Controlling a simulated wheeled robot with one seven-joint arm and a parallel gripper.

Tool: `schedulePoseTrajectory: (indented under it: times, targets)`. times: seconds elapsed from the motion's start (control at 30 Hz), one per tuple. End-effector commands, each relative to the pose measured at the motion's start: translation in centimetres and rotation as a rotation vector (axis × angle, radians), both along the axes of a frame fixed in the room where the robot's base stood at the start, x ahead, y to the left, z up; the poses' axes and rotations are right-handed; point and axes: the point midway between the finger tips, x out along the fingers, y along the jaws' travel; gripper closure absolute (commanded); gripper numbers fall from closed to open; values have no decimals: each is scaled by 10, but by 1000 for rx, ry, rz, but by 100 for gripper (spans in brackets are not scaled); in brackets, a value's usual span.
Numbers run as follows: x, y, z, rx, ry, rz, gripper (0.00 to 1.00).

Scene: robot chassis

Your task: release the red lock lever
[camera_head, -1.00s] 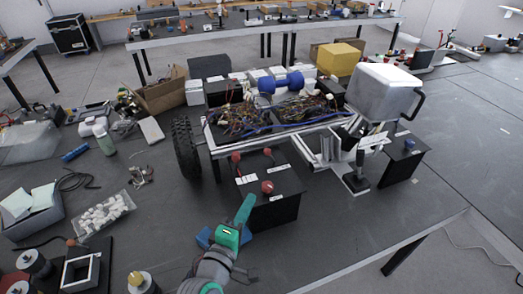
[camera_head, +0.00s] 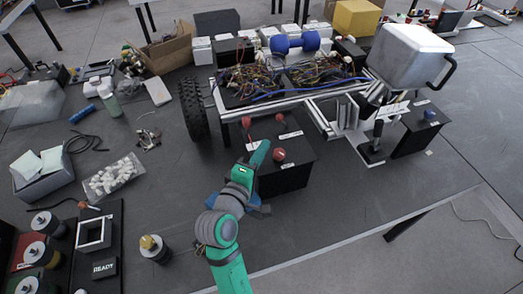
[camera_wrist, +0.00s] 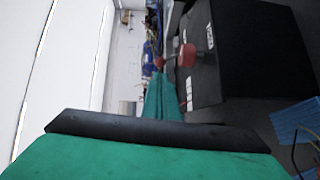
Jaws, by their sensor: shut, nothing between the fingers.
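A black box (camera_head: 290,175) on the bench carries several red knob-like levers on its top: a front one (camera_head: 279,155), a back left one (camera_head: 246,122) and a back right one (camera_head: 280,117). Small white labels lie beside them, too small to read, so I cannot tell which is the lock lever. My green gripper (camera_head: 263,149) is shut and empty, just left of the front red knob; I cannot tell whether they touch. In the wrist view, the shut fingers (camera_wrist: 160,95) point ahead, with a large red knob (camera_wrist: 187,55) close to their right.
A chassis frame with wires (camera_head: 290,75) and a black wheel (camera_head: 193,108) stands behind the box. A silver container (camera_head: 408,55) is at the right. A blue object (camera_head: 255,203) lies under my wrist. The bench to the front right is clear.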

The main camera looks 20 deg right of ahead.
Motion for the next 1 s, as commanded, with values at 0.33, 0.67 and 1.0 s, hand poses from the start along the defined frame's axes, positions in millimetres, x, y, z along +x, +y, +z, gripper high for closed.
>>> schedulePoseTrajectory:
  times: [0.33,0.67,1.0]
  targets:
    - [51,-40,-4,0,0,1,100]
    - [78,-63,-7,1,-1,2,100]
    - [81,-65,-7,1,-1,2,100]
